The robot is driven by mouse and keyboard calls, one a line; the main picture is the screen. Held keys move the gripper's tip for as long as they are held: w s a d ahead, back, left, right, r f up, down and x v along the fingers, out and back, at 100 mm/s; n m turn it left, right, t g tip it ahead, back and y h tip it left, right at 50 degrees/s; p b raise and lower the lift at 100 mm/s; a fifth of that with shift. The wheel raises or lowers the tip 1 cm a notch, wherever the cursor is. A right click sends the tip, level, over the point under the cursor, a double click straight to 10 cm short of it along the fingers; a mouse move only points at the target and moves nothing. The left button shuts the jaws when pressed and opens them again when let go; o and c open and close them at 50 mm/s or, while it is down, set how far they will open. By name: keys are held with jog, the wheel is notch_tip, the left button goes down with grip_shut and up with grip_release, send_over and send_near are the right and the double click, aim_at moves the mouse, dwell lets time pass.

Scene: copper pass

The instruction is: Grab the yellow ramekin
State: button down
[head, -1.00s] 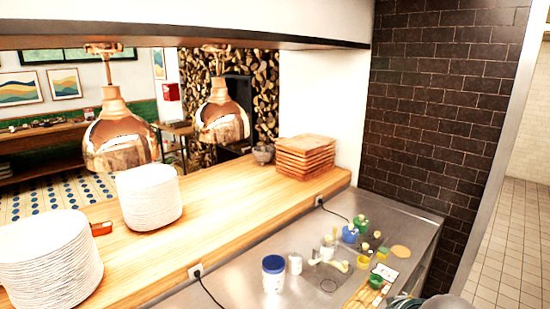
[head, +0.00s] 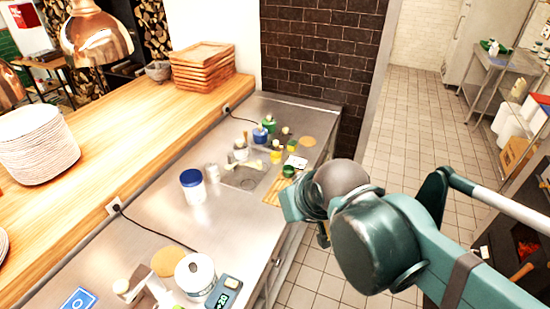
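A small yellow cup-like thing (head: 276,157), which looks like the yellow ramekin, stands on the steel counter (head: 228,222) among several small items. It is too small to make out in detail. A second yellowish item (head: 291,146) is just behind it to the right. My gripper (head: 307,210) is at the end of my teal arm, to the right of the counter's front edge and nearer the camera than the yellow cup. It is apart from the cup. Its fingers are mostly hidden by my own arm, so I cannot see whether they are open.
A green item (head: 289,171) on a wooden board (head: 273,192) stands near the yellow cup. Blue (head: 260,135) and green (head: 269,125) containers are behind. A white roll (head: 194,273) and a scale (head: 223,292) are nearer. The counter's middle is clear.

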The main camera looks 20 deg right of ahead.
dwell(0.4)
jog(key=c, duration=1.7)
grip_release()
jog(key=shift+w+r, duration=0.1)
